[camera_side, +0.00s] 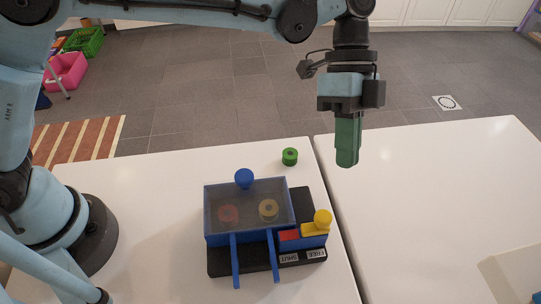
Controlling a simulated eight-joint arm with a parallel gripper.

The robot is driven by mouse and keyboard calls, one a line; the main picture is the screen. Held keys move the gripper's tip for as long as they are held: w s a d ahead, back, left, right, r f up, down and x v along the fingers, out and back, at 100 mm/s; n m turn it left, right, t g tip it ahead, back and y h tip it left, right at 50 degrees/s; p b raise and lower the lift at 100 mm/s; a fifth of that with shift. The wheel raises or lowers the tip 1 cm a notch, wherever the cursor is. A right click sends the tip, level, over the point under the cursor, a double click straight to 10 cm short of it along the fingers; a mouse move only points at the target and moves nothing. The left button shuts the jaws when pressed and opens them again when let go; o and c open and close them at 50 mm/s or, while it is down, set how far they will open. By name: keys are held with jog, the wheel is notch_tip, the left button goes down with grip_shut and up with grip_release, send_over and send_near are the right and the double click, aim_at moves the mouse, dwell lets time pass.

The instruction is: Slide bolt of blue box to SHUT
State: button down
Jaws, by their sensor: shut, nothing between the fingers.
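The blue box (207,215) stands on a black base on the left white table. A see-through cover with a blue knob (244,178) lies over it. A reddish round piece (228,214) and a tan ring-like piece (269,209) show through the cover. The yellow bolt (318,226), with an upright knob, sits at the box's right side, above the FREE label (316,253). A red patch (288,236) shows left of the bolt, above the SHUT label (289,257). My gripper (347,163) is shut and empty, pointing down, above and behind the bolt, apart from it.
A green spool-like piece (290,156) stands on the table behind the box. Two blue bars (235,262) extend from the box's front. A gap separates the left table from a second white table (440,190), mostly clear, with a pale tray-like object (515,272) at its right.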

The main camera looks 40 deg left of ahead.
aim_at(307, 229)
jog(key=s+d+f, duration=0.1)
jog(key=s+f, duration=0.2)
jog(key=s, duration=0.2)
jog(key=shift+s+f, duration=0.15)
jog(key=shift+s, duration=0.05)
jog(key=shift+s+a, duration=1.25)
